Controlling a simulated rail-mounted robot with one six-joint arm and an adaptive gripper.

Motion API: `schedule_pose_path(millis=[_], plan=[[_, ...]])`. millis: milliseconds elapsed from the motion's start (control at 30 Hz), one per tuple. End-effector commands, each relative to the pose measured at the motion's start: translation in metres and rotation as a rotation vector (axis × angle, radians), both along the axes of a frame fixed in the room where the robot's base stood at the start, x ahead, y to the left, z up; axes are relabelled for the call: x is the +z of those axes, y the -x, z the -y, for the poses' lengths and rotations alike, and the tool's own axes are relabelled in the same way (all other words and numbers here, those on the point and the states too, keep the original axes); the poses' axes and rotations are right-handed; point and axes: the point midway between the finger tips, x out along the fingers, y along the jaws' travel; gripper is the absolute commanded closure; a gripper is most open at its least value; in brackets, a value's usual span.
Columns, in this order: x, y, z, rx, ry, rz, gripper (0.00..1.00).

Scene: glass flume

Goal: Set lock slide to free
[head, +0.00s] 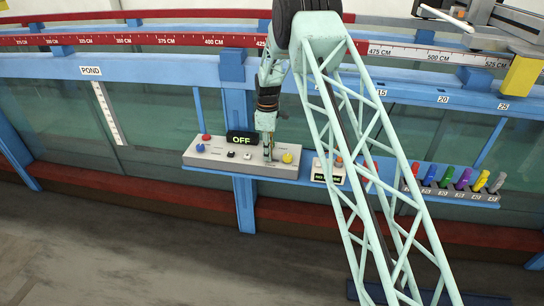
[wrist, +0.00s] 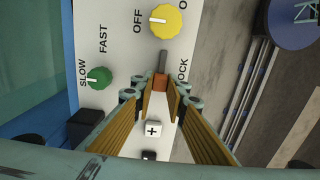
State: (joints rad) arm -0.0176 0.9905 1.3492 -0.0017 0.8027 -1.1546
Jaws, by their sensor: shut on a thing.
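The lock slide shows in the wrist view as a small orange tab (wrist: 160,82) at the lower end of a short grey slot, beside a partly hidden label ending in "OCK". My gripper (wrist: 160,97) has its orange-padded fingers closed around the tab, and it also shows in the head view (head: 268,156) pointing down at the control panel (head: 222,160). The word for the free end is not readable. The fingers hide part of the slide and its surroundings.
Close to the slide are a yellow knob (wrist: 167,20) with its pointer towards OFF, a green SLOW/FAST knob (wrist: 100,77) and a white plus button (wrist: 153,129). The panel's black display (head: 242,139) reads OFF. A small box (head: 328,171) and a rack of coloured items (head: 452,187) stand to the right.

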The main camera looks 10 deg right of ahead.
Motion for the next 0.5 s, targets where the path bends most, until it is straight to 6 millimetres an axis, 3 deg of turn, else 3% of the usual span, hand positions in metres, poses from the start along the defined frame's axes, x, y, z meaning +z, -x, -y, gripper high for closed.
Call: schedule_pose_path(millis=[267, 300, 500], plan=[[0.0004, -0.0018, -0.0039, -0.001, -0.002, 0.002, 1.00], [0.0004, -0.0020, -0.0039, -0.001, -0.002, 0.002, 0.86], [0.0002, -0.0016, -0.0035, -0.001, -0.001, 0.002, 0.73]])
